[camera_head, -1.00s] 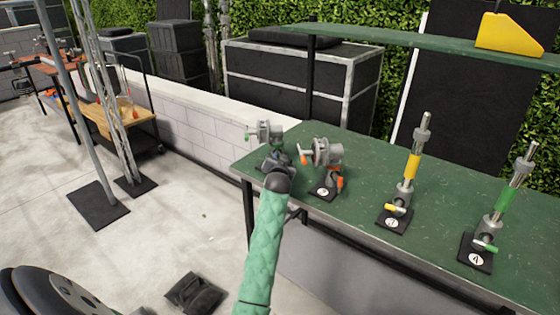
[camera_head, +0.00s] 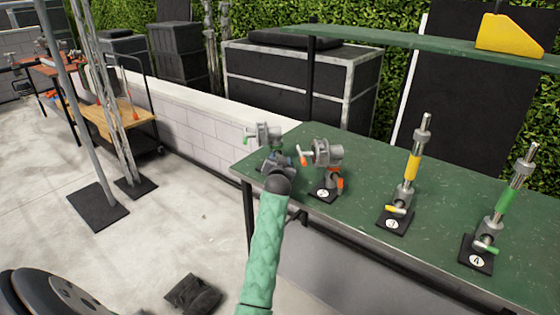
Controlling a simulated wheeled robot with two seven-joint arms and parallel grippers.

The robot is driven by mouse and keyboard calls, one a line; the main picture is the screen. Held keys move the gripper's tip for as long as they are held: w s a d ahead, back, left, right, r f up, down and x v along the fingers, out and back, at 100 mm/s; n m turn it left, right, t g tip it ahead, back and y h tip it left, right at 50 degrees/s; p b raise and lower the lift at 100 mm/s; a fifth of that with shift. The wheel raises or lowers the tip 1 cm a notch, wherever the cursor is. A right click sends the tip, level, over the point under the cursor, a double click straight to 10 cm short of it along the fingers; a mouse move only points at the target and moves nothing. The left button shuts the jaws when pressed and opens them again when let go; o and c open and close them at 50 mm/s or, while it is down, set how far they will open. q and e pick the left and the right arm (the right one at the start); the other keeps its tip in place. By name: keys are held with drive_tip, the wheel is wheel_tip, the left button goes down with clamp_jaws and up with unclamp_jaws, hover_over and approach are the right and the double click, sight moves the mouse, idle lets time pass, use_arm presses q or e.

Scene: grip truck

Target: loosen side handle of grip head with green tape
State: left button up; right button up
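A grey grip head (camera_head: 263,134) with a green-tipped side handle (camera_head: 248,140) stands at the table's left end. Its lower part is hidden by my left gripper (camera_head: 279,160), which is right in front of it at the end of my green-sleeved arm. The gripper's fingers are small and partly hidden by its wrist, so I cannot tell whether they are open or touch the head. At the far right, a silver post with a green band (camera_head: 505,201) and a green side handle (camera_head: 486,248) stands on a black base. My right gripper is not in view.
Next to my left gripper stands a grip head with orange handles (camera_head: 325,155). A yellow-banded post (camera_head: 410,168) stands further right. The green table (camera_head: 370,170) is otherwise clear. A green shelf (camera_head: 400,38) runs above its back. A dark object (camera_head: 193,294) lies on the floor.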

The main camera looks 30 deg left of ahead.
use_arm(q)
drive_tip(key=b+v, duration=0.1)
drive_tip(key=v, duration=0.5)
drive_tip(key=shift+s+d+b, duration=0.1)
drive_tip(key=shift+s+b, duration=0.05)
drive_tip(key=shift+b, duration=0.15)
drive_tip(key=shift+s+d, duration=0.2)
drive_tip(key=shift+s, duration=0.1)
drive_tip(key=shift+s+d, duration=0.2)
drive_tip(key=shift+s, duration=0.15)
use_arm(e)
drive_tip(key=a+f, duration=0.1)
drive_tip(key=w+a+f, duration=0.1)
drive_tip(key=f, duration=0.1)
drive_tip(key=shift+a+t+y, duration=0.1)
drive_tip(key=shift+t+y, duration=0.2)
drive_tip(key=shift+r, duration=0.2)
